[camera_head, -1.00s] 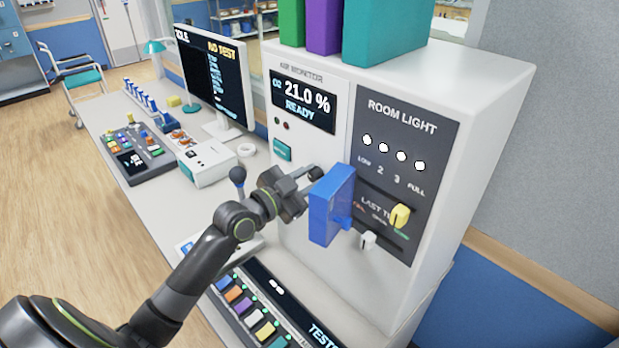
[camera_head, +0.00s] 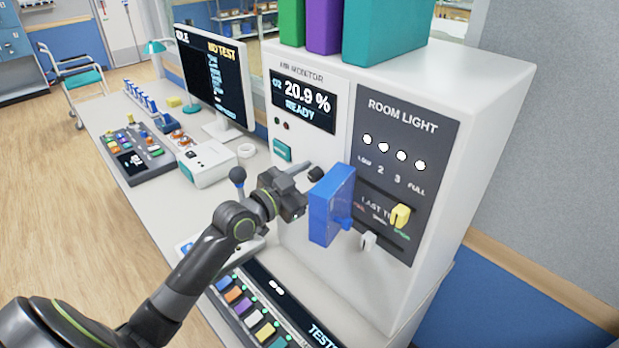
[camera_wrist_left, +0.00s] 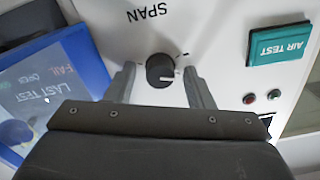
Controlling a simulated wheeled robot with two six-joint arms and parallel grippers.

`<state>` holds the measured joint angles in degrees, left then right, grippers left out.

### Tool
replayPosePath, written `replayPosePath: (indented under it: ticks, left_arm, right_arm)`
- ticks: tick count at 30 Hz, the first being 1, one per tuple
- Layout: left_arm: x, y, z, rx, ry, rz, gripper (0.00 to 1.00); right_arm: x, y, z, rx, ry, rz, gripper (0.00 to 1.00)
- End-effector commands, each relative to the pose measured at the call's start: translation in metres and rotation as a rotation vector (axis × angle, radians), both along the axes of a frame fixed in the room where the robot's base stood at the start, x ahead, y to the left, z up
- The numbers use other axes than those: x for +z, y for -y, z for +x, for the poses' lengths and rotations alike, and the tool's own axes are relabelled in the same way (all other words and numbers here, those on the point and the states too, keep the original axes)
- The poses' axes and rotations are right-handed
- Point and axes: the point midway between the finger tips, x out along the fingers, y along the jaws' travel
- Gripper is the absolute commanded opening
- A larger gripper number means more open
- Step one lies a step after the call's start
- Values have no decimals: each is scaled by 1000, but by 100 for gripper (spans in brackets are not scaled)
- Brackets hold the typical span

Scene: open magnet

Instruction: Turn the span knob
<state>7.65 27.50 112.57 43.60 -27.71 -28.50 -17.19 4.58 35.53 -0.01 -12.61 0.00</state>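The span knob (camera_wrist_left: 160,71) is a round black dial with a white pointer mark, on a white panel under an upside-down SPAN label (camera_wrist_left: 148,14) in the left wrist view. In the head view the knob (camera_head: 316,173) shows as a small dark shape beside the blue box. My left gripper (camera_wrist_left: 160,88) is open, with one finger on each side of the knob and a visible gap on both sides. In the head view my left gripper (camera_head: 297,190) is in front of the white cabinet, its fingers partly hidden. My right gripper is out of view.
A blue box (camera_head: 331,205) juts from the cabinet (camera_head: 300,150) just right of the gripper. The AIR TEST button (camera_wrist_left: 279,43) and two small lamps are near the knob. A joystick (camera_head: 237,176) and a row of coloured keys (camera_head: 245,308) are on the desk.

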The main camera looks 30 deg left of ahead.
Motion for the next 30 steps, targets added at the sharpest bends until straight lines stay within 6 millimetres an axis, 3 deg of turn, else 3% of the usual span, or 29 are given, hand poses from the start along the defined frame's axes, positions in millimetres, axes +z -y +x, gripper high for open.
replayPosePath:
  ticks: [11,20,30]
  left_arm:
    - [-2,-3,-7,2,-1,3,48]
    - [-3,-20,-57,0,-3,8,48]
    - [1,-39,-112,-1,-4,5,48]
  right_arm:
    - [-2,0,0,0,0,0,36]
    - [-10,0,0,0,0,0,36]
    - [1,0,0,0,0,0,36]
